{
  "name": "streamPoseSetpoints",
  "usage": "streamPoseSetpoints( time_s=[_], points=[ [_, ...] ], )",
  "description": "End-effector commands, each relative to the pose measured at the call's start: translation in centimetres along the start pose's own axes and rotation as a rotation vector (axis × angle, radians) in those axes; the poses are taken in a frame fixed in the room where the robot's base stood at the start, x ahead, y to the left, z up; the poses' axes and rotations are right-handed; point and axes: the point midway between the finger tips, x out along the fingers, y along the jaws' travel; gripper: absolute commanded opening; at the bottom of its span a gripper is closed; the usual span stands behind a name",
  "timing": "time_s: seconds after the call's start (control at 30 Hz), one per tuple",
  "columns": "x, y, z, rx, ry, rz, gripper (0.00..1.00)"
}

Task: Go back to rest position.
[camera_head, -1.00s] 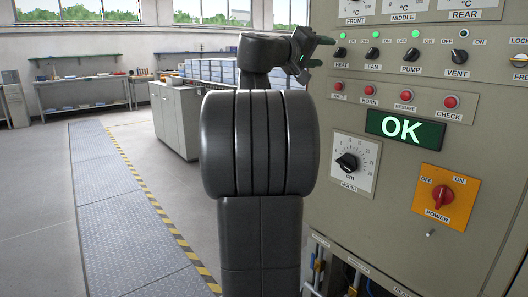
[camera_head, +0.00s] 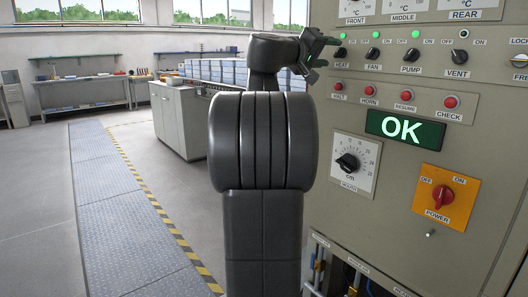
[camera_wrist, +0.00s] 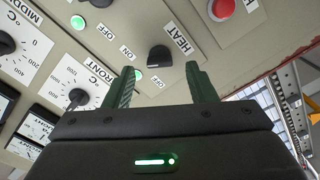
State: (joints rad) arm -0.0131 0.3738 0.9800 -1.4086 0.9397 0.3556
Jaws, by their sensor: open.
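My gripper (camera_head: 324,47) is at the upper middle of the head view, in front of the left edge of the control panel (camera_head: 400,178). In the wrist view my gripper (camera_wrist: 160,88) has its two fingers apart with nothing between them. The black HEAT switch (camera_wrist: 159,57) shows beyond the fingertips there, and a gap to it seems to remain. In the head view the HEAT switch (camera_head: 341,53) is just right of the fingers. My arm stands upright in the middle and hides part of the panel's left side.
The panel carries a lit OK display (camera_head: 405,129), a MOUTH dial (camera_head: 348,163) and a red POWER switch (camera_head: 443,196). Red buttons form a row above the display. A grey cabinet (camera_head: 177,118) and workbenches stand behind left. The floor at left is clear.

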Motion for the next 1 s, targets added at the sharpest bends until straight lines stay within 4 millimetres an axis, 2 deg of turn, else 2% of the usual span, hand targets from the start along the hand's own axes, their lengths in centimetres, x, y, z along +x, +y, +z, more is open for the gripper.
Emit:
streamPoseSetpoints(
  time_s=[0.03,0.17,0.2,0.5,1.0],
  points=[
    [1.2,0.0,0.0,0.000,-0.003,0.001,0.51],
    [3.8,0.1,0.1,0.000,-0.003,0.003,0.51],
    [3.4,0.6,-0.3,-0.043,0.000,0.000,0.51],
    [3.3,0.5,-0.3,-0.295,0.000,-0.002,0.51],
    [3.2,0.6,-0.3,-0.637,0.000,-0.001,0.51]
  ],
)
